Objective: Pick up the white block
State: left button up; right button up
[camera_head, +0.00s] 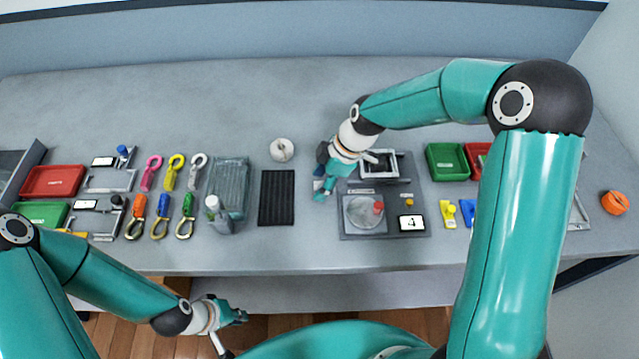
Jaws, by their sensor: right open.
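I cannot make out a clear white block on the bench. A white round piece (281,149) with a small dark spot lies left of my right gripper, and a white card marked 4 (411,222) lies on the grey board. My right gripper (328,182) is open, low over the bench at the left edge of the board, and it hides part of what lies under it. My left gripper (234,330) hangs in front of the bench, below its front edge, away from the objects; its jaw state is unclear.
The grey board (348,229) bears a square frame and a round clear dish (364,212) with a red knob. Green tray (446,162) lies right. The back of the bench is clear.

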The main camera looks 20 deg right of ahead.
jog(key=shift+a+f, duration=0.15)
jog(key=shift+f, duration=0.15)
jog(key=c, duration=0.9)
